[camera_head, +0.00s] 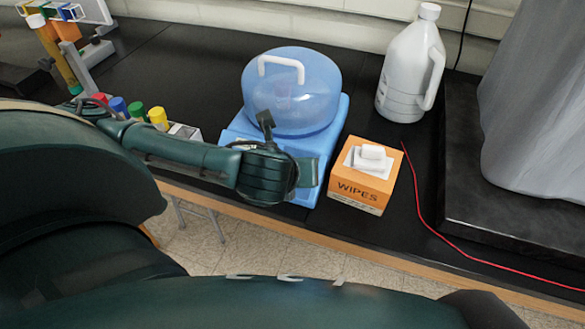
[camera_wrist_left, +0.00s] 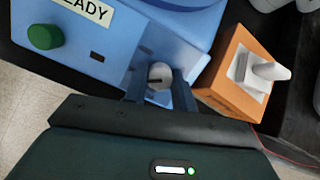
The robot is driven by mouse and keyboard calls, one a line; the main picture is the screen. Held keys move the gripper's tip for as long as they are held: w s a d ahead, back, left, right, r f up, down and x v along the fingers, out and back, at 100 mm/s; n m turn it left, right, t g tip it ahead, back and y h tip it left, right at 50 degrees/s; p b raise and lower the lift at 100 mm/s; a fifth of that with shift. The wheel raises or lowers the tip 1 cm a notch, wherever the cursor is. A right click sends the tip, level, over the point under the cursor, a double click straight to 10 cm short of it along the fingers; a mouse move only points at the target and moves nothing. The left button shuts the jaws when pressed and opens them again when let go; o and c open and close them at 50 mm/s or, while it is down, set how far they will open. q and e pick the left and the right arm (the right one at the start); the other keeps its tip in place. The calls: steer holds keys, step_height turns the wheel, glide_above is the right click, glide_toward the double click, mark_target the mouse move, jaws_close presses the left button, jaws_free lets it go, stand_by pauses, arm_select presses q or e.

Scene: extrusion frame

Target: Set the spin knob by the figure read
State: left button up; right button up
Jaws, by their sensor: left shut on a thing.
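A blue spinning machine (camera_head: 335,125) with a clear blue domed lid (camera_head: 320,85) and a white lid handle (camera_head: 280,62) stands on the black bench. In the left wrist view its front panel (camera_wrist_left: 110,65) has a green button (camera_wrist_left: 45,37) and a label of which "EADY" shows. A grey-white round knob (camera_wrist_left: 160,72) with a dark line on its face sits on the panel. My left gripper (camera_wrist_left: 160,84) is shut on the knob, one finger on each side. In the head view my left arm hides the knob and much of the panel. No figure is readable. My right gripper is not in view.
An orange wipes box (camera_head: 362,190) stands close to the right of the machine. A white jug (camera_head: 410,70) is behind it. Tubes with coloured caps (camera_head: 130,108) stand at the left. A red cord (camera_head: 425,215) runs along the bench at the right.

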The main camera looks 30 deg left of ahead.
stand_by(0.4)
arm_select(q)
steer(key=o, duration=1)
steer(key=shift+r, duration=0.1)
